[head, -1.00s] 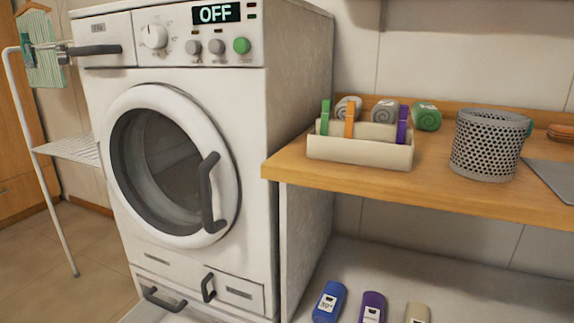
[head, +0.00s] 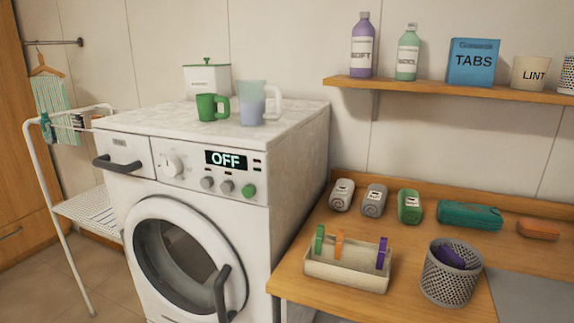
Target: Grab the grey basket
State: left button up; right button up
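The grey basket (head: 449,286) is a round perforated holder standing upright on the wooden counter, right of the cream clip box. Something purple (head: 452,256) lies inside it, and the lower part of that is hidden by the wall. Neither of my grippers shows in the head view.
The cream box (head: 345,278) with coloured clips stands left of the basket. Rolled towels (head: 374,200), a teal folded item (head: 469,215) and an orange block (head: 537,229) lie behind. A grey panel (head: 530,295) is to the right. The washing machine (head: 195,220) stands left, and a shelf (head: 450,91) hangs above.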

aim_at(447, 286)
jog(key=u, duration=1.25)
jog(key=z, duration=2.25)
